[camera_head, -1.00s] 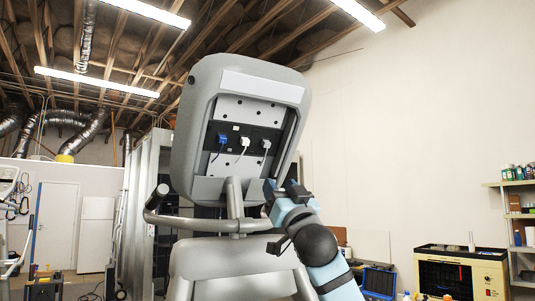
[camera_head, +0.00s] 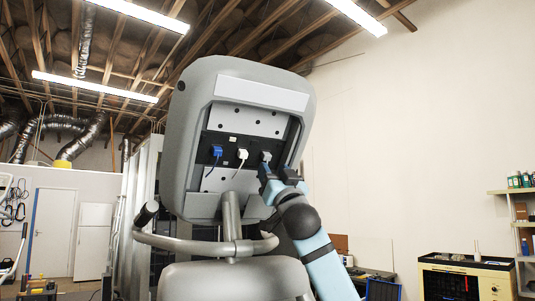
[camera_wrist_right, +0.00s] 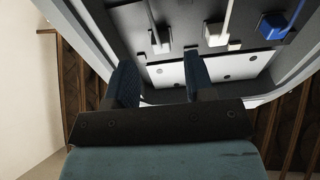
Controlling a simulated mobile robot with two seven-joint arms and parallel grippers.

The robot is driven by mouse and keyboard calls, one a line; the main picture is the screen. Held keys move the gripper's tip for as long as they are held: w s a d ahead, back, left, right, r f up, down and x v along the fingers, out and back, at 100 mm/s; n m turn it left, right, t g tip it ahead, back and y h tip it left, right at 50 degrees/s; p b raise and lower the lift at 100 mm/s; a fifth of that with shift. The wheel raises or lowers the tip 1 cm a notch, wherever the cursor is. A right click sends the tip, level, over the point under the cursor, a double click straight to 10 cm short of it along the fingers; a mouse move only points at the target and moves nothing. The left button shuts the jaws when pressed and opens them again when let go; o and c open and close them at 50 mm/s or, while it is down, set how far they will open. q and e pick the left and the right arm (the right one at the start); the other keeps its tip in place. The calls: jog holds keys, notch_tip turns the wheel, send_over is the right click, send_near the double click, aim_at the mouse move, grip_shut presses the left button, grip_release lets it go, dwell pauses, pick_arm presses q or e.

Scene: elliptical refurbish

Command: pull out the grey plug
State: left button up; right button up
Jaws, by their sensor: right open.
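The grey plug (camera_head: 265,156) sits in the rightmost socket of the dark panel (camera_head: 229,146) on the back of the machine's console, with its cable hanging down. A white plug (camera_head: 242,154) and a blue plug (camera_head: 216,150) sit to its left. My right gripper (camera_head: 277,174) is at the lower right of the grey plug. In the right wrist view my right gripper (camera_wrist_right: 160,74) is open and empty, and the grey plug (camera_wrist_right: 160,43) shows beyond and between its fingertips, apart from them. The white plug (camera_wrist_right: 215,35) and blue plug (camera_wrist_right: 272,26) are to the right there. My left gripper is not in view.
The console's raised grey rim (camera_head: 305,100) surrounds the recessed panel, close to my right gripper. A curved handlebar (camera_head: 190,245) and upright post (camera_head: 229,212) stand below. A yellow-topped cabinet (camera_head: 466,264) and shelf (camera_head: 515,192) are at the far right.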

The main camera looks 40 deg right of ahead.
aim_at(268, 160)
jog(key=p+x, duration=0.1)
jog(key=x, duration=0.3)
jog(key=shift+r, duration=0.2)
jog(key=shift+w+r, duration=0.15)
jog(key=shift+w+d, duration=0.1)
jog(key=shift+w, duration=0.1)
